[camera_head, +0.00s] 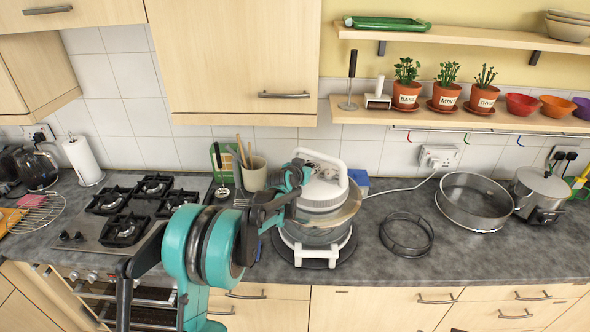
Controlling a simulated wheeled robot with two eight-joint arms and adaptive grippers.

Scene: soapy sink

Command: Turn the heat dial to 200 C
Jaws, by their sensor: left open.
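A white countertop cooker with a lid (325,192), an arched white handle (338,165) and a clear glass bowl (318,232) stands on the grey counter on a white stand. My left arm comes in from the lower left. My left gripper (299,170) is at the left side of the lid, close to the handle's left end, and is open. I cannot tell whether it touches the lid. The heat dial cannot be made out; the gripper and arm cover the left part of the lid. My right gripper is not in view.
A black wire ring (406,234) and a metal ring (474,202) lie right of the cooker. A white cord (400,188) runs to the wall socket (438,158). A utensil pot (254,174) stands behind my arm; a gas hob (135,212) is left. The front counter at right is clear.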

